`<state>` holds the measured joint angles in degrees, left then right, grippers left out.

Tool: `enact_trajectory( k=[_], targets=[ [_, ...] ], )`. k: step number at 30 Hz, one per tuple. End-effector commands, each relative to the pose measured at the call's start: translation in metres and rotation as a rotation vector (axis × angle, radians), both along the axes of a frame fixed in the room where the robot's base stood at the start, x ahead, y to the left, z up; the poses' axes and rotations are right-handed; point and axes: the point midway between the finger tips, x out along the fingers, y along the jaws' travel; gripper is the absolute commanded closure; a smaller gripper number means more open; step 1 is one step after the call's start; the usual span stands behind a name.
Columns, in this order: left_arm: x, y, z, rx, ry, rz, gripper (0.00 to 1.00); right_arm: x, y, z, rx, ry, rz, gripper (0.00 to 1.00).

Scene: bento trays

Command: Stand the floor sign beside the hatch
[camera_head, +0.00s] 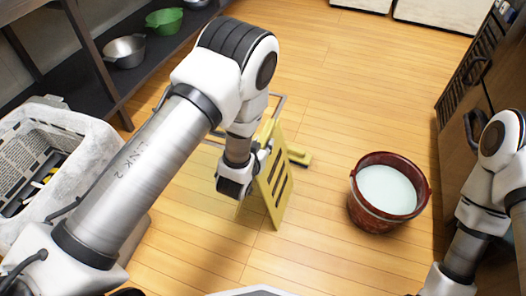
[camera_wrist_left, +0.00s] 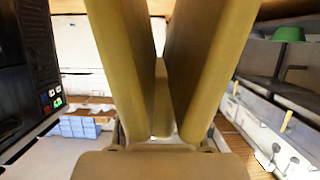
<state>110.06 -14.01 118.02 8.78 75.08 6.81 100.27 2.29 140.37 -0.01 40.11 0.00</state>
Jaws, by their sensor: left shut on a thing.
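The yellow floor sign (camera_head: 272,206), with dark slots in its panel, is upright in the middle of the head view. My left gripper (camera_head: 236,186) is shut on it from its left side and partly hides it. In the left wrist view, two yellow panels of the sign (camera_wrist_left: 212,60) fill the middle and spread apart towards the top of the picture. I cannot tell whether the sign's lower edge touches the floor. My right arm enters at the right edge, but its gripper is not seen. I cannot make out a hatch for certain.
A dark red bucket (camera_head: 358,208) with pale liquid stands on the wooden floor (camera_head: 350,110), right of the sign. A white crate (camera_head: 92,150) is at the left. A dark shelf (camera_head: 150,72) holds a green colander (camera_head: 164,20) and a metal bowl (camera_head: 125,51). Floor beyond the sign is clear.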

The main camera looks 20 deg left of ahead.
Motion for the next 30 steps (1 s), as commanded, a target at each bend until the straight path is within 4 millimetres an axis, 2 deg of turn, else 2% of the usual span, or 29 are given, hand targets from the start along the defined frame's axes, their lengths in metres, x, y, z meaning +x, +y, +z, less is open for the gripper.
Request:
enact_trajectory(
  k=[6,17,18,20,30],
  targets=[
    [0.001,0.0,-0.025,-0.001,-0.003,0.0,1.0,0.0,0.0,-0.019,0.0,0.0,0.0,0.6],
    [0.0,0.0,-0.026,-0.001,-0.004,0.0,1.0,0.0,0.0,-0.019,0.0,0.0,0.0,0.6],
    [0.0,0.0,-0.028,-0.001,-0.001,0.0,0.69,0.0,0.0,-0.019,0.0,0.0,0.0,0.6],
    [0.0,0.0,-0.027,-0.001,-0.001,0.0,0.48,0.0,0.0,-0.019,0.0,0.0,0.0,0.6],
    [-0.001,0.0,-0.025,0.0,-0.001,0.0,0.47,0.0,0.0,-0.017,0.0,0.0,0.0,0.6]
  ],
)
